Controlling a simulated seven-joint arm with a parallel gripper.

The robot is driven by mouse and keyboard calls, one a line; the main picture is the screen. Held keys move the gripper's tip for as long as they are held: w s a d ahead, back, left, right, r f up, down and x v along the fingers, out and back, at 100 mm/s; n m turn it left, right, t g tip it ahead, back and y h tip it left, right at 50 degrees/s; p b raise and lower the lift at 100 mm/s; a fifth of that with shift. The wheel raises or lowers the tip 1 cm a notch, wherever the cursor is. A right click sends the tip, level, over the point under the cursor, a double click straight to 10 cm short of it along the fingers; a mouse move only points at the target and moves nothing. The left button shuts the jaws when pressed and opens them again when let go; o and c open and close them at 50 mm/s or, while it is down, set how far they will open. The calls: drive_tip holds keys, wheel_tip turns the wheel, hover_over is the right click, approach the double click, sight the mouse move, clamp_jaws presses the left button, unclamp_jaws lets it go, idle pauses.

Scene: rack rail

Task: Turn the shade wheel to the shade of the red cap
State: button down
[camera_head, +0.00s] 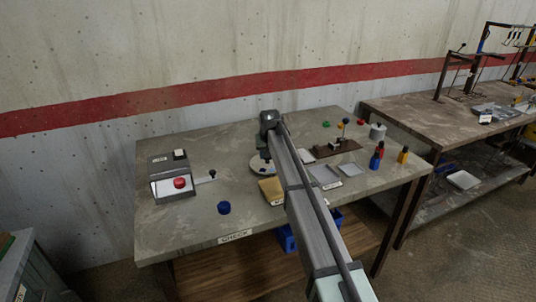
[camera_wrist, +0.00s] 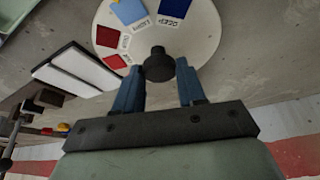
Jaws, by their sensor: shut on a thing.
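The shade wheel (camera_wrist: 205,40) is a flat white disc with colored patches near its rim: light blue, dark blue and reds. It also shows in the head view (camera_head: 258,168), partly hidden by my arm.
The front left of the table is mostly clear.

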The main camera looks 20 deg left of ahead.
drive_tip(key=m+h, duration=0.1)
drive_tip(key=m, duration=0.3)
drive_tip(key=shift+a+t+h, duration=0.15)
drive_tip(key=shift+t+h, duration=0.15)
drive_tip(key=shift+h, duration=0.1)
drive_tip(key=shift+m+h, duration=0.5)
drive_tip(key=shift+m, duration=1.2)
drive_tip(key=c, duration=0.7)
unclamp_jaws()
drive_tip(key=v, duration=1.3)
drive_tip(key=shift+s+a+r, duration=0.1)
drive_tip(key=shift+a+r, duration=0.05)
drive_tip(key=shift+r, duration=0.25)
